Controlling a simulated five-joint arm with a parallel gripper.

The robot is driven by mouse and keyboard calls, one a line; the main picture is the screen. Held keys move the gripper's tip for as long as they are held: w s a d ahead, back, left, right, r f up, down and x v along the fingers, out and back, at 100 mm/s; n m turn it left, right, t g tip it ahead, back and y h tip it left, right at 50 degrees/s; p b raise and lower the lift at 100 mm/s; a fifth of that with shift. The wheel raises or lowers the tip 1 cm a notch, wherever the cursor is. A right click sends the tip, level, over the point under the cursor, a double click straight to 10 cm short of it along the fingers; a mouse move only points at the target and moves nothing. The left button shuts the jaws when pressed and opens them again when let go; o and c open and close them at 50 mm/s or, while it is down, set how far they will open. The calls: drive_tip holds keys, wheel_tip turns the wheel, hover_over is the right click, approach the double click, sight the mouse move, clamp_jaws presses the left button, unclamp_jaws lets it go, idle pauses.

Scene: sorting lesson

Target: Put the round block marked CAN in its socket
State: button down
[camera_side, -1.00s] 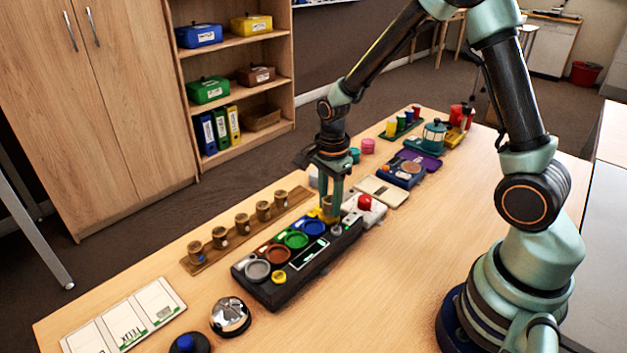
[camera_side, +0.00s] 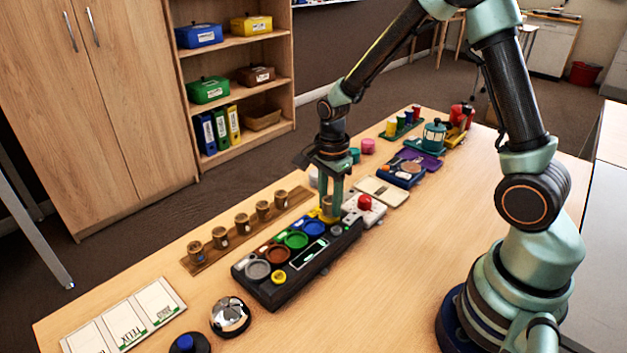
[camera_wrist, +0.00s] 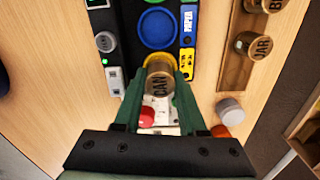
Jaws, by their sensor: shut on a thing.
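The round wooden block marked CAN (camera_wrist: 158,82) is held between the fingers of my gripper (camera_wrist: 159,90), which is shut on it. Its lettered top faces the wrist camera. In the side view my gripper (camera_side: 330,205) points down at the far end of the dark sorting panel (camera_side: 292,278), with the block (camera_side: 327,203) low between its fingers. The block is over the yellow-labelled place, beside the yellow label (camera_wrist: 186,64). The socket under it is mostly hidden, so I cannot tell whether the block is seated in it.
The blue socket (camera_side: 314,227) and the green, brown and grey sockets are empty. Several round blocks stand on a wooden strip (camera_side: 229,236) left of the panel. A red button on a white box (camera_side: 365,203) stands close behind my gripper. A bell (camera_side: 230,317) is near the front.

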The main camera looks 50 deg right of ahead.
drive_tip(key=shift+f, duration=0.55)
drive_tip(key=c, duration=0.8)
unclamp_jaws()
drive_tip(key=shift+o, duration=0.2)
drive_tip(key=shift+r, duration=5.5)
wheel_tip(320, 180, up, 6)
hover_over(330, 199)
